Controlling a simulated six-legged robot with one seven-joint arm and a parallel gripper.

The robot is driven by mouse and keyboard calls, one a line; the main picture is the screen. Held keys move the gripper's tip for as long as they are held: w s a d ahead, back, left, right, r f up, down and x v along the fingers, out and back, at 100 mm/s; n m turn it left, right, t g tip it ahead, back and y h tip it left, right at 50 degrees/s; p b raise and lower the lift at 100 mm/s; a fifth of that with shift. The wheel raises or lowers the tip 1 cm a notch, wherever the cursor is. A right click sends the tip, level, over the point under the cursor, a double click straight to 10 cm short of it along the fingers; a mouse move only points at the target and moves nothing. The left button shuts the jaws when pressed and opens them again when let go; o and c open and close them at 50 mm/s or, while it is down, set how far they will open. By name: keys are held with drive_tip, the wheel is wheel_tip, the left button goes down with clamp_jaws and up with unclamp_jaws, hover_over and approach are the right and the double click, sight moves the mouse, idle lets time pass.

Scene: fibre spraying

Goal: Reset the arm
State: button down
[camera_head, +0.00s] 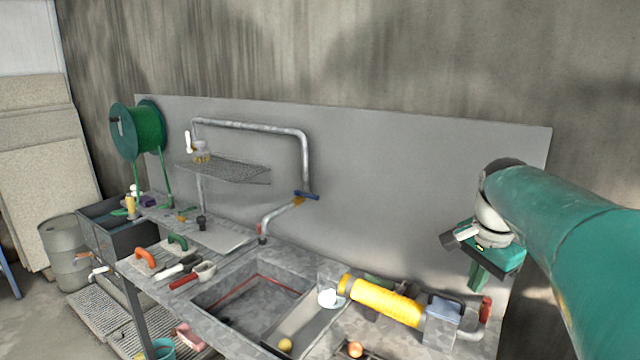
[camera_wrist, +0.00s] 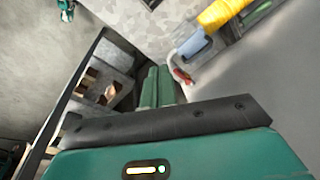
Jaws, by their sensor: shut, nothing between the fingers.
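My gripper (camera_head: 478,277) is at the right in the head view, at the end of my green arm. It hangs above the right end of the workbench, with its fingers pointing down. In the wrist view my gripper's green fingers (camera_wrist: 158,88) are together with nothing between them. The gripper appears clear of the yellow cylindrical tool (camera_head: 385,301) on the bench, which also shows at the top of the wrist view (camera_wrist: 222,12).
The workbench has a sink (camera_head: 250,297) in its middle. Hand tools, including an orange-handled one (camera_head: 144,257), lie left of it. A green hose reel (camera_head: 142,130) stands at the back left. A grey panel (camera_head: 400,180) rises behind the bench. A barrel (camera_head: 62,250) stands left.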

drive_tip(key=s+a+f+n+t, duration=0.1)
drive_tip(key=s+a+f+n, duration=0.2)
drive_tip(key=s+a+n, duration=0.3)
drive_tip(key=s+a+f+n+t, duration=0.2)
drive_tip(key=s+a+f+n, duration=0.2)
drive_tip(key=s, duration=1)
drive_tip(key=a+n, duration=0.2)
drive_tip(key=a, duration=0.1)
drive_tip(key=shift+s+a+f+n+y, duration=0.15)
drive_tip(key=shift+s+n+y, duration=0.15)
drive_tip(key=shift+n, duration=0.1)
